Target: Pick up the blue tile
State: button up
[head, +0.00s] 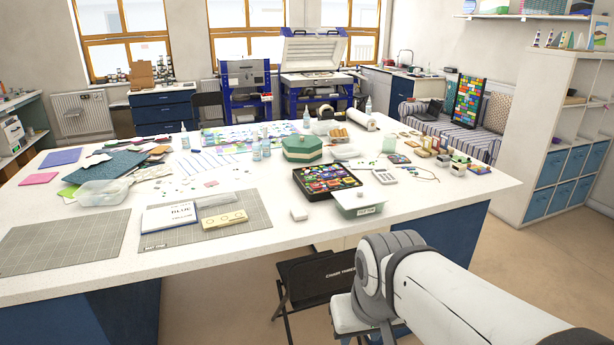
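A flat blue square (61,157), possibly the blue tile, lies at the far left of the white worktable in the head view. A larger dark teal sheet (106,167) lies to its right, among other coloured sheets. I cannot tell for sure which piece is the blue tile. Small bits on the table are too tiny to make out. My gripper is not in view; only a white and grey part of my arm shows at the lower right, in front of the table.
The white worktable (280,247) is crowded. Two grey cutting mats (62,243) lie at the front left. A green lidded box (302,148), a black tray of coloured pieces (326,180) and bottles stand mid-table. A folding chair (312,280) stands in front.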

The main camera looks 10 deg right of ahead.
aim_at(325, 175)
jog(key=u, duration=0.05)
jog(key=i, duration=1.65)
jog(key=z, duration=0.1)
